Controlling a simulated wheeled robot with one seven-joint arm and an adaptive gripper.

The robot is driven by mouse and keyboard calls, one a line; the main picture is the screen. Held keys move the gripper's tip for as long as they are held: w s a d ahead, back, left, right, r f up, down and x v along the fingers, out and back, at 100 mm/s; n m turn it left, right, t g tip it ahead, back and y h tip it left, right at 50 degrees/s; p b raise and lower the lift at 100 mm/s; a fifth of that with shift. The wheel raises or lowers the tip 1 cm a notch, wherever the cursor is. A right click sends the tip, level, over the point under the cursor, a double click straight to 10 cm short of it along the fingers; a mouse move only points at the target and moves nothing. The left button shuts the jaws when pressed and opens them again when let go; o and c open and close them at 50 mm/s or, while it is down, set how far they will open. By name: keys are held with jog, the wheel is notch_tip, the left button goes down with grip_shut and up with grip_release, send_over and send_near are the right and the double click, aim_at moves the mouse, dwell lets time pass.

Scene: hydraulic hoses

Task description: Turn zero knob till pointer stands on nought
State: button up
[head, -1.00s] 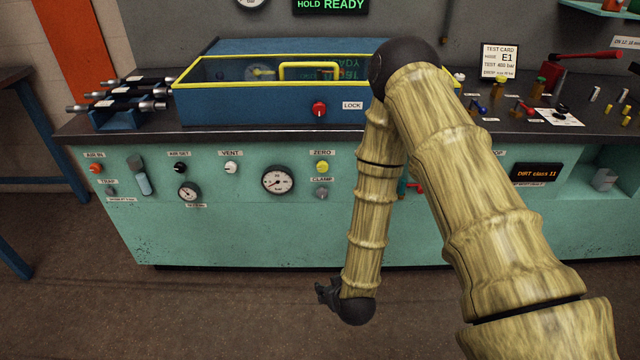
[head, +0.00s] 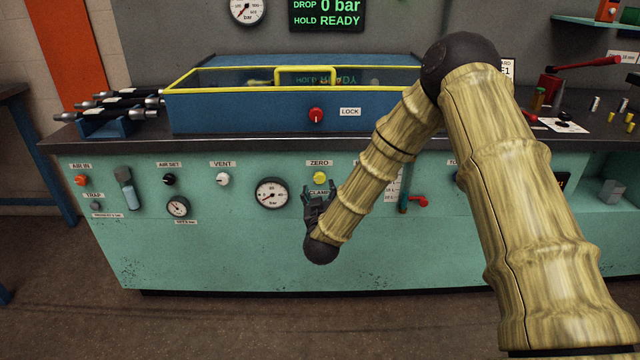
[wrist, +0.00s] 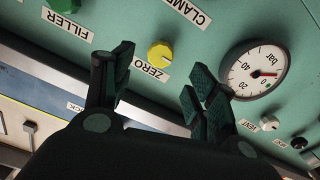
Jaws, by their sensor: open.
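The yellow ZERO knob (head: 319,178) sits on the green panel under its label. In the wrist view the knob (wrist: 160,53) shows between and beyond my fingers, apart from them. My gripper (head: 320,192) is open and empty, just below the knob in the head view; its spread fingers also show in the wrist view (wrist: 162,66). The round bar gauge (head: 272,194) is left of the knob. Its pointer leans to the lower left there. In the tilted wrist view the gauge (wrist: 257,72) has a red pointer; I cannot tell its exact reading. My gripper hides the CLAMP knob in the head view.
The VENT knob (head: 222,179) and AIR SET knob (head: 169,179) are further left. A red-handled valve (head: 416,201) is to the right. Above, the bench top carries a blue box with a yellow-framed lid (head: 305,76) and a red LOCK knob (head: 316,115).

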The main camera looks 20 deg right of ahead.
aim_at(320, 180)
jog(key=shift+b+x, duration=0.3)
jog(key=shift+x, duration=3.2)
jog(key=shift+f, duration=0.15)
jog(key=c, duration=1)
